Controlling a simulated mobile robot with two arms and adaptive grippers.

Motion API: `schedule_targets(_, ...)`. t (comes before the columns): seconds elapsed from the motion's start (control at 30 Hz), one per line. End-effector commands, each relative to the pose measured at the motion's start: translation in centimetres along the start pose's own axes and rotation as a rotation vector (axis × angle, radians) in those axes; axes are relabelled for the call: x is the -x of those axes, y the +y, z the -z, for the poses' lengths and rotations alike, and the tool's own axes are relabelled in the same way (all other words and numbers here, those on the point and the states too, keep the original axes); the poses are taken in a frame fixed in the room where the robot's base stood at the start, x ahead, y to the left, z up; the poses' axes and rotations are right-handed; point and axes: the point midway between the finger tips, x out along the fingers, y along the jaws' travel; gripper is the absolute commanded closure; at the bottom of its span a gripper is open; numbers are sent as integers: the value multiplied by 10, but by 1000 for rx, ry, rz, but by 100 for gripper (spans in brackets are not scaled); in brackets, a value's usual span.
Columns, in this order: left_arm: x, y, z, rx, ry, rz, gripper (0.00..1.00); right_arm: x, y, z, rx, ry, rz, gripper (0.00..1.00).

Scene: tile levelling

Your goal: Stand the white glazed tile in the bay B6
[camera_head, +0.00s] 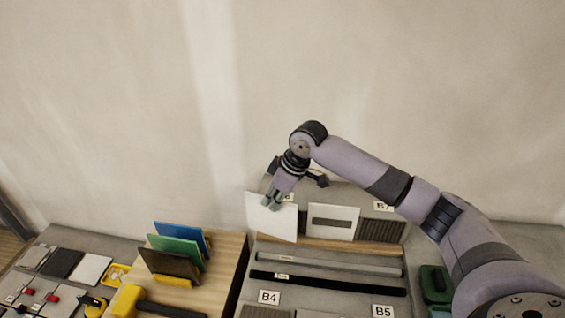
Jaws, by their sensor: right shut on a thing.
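My right gripper (272,199) is shut on the white glazed tile (268,220) at its upper edge. The tile is upright and slightly tilted, at the left end of the back row of the rack. The B6 label (289,197) is mostly hidden behind the tile and gripper, so only part of a digit shows. I cannot tell whether the tile's lower edge touches the rack. My left gripper is not in view.
A white tile with a dark slot (332,221) stands just right of the held tile, below the B7 label (383,207). Blue, green and dark tiles (178,250) stand on a wooden board to the left. A dark green case (435,284) is at right.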

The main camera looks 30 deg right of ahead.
Motion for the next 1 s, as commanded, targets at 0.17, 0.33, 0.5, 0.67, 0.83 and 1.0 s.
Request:
schedule_targets(0.17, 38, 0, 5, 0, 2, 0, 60, 18, 39, 8, 123, 1, 53, 100)
schedule_targets(0.33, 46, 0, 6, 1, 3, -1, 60, 19, 56, 6, 183, 1, 75, 100)
schedule_targets(0.5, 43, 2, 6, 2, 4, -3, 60, 14, 60, 3, 199, 1, 80, 100)
schedule_targets(0.67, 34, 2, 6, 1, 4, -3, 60, 6, 59, -1, 199, 0, 79, 100)
schedule_targets(0.83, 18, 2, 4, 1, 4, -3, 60, -8, 59, -7, 198, 0, 79, 100)
schedule_targets(1.0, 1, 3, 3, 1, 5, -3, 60, -23, 59, -13, 198, 0, 78, 100)
